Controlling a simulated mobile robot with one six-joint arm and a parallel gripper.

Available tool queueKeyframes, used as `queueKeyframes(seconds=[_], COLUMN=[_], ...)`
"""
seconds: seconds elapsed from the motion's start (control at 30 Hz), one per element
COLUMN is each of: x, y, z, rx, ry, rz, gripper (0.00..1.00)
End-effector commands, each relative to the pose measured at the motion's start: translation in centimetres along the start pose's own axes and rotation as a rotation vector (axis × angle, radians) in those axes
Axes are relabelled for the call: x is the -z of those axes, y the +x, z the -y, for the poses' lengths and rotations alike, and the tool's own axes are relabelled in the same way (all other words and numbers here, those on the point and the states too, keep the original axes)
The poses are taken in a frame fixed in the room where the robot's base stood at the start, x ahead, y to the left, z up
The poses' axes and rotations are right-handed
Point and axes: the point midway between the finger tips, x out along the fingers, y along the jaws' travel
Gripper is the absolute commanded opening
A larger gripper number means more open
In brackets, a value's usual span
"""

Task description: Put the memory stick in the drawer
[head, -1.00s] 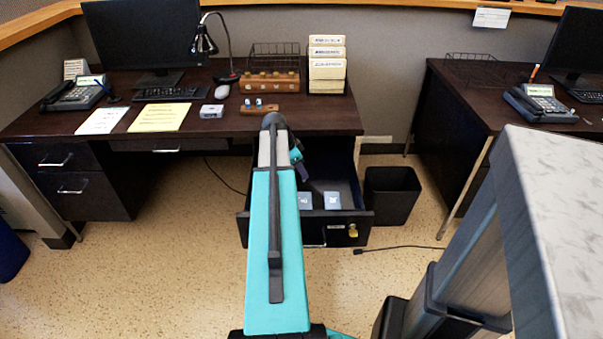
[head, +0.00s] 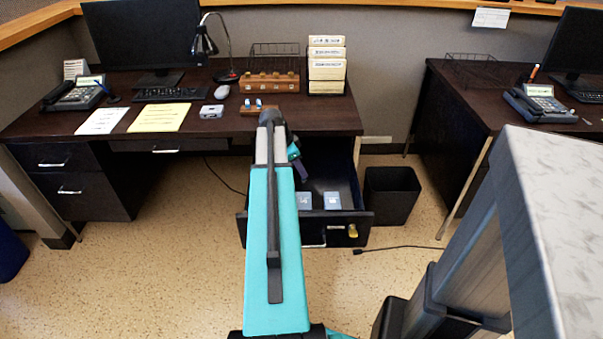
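The drawer (head: 345,218) under the right side of the dark desk is pulled open. Two small grey-blue items (head: 332,200) lie inside it near the front. My arm reaches toward the desk, and my gripper (head: 300,168) is over the open drawer, mostly hidden behind the arm. I cannot tell whether it is open or shut, or whether it holds anything. I cannot make out the memory stick for certain. Small blue-topped pieces (head: 259,102) stand in a wooden block (head: 250,110) on the desk.
A black waste bin (head: 392,195) stands right of the drawer. A second desk (head: 450,95) is at right. A cable (head: 400,247) lies on the floor.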

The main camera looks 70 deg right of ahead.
Motion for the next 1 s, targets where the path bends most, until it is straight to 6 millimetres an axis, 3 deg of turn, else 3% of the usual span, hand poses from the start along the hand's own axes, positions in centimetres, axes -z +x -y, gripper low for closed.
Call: queueKeyframes(seconds=[0.6, 1.0], x=[0.0, 0.0], y=[-8.8, -10.1], z=[0.0, 0.0], rx=[0.001, -0.001], ry=[0.001, 0.001], rz=[0.000, 0.000], gripper=[0.25, 0.25])
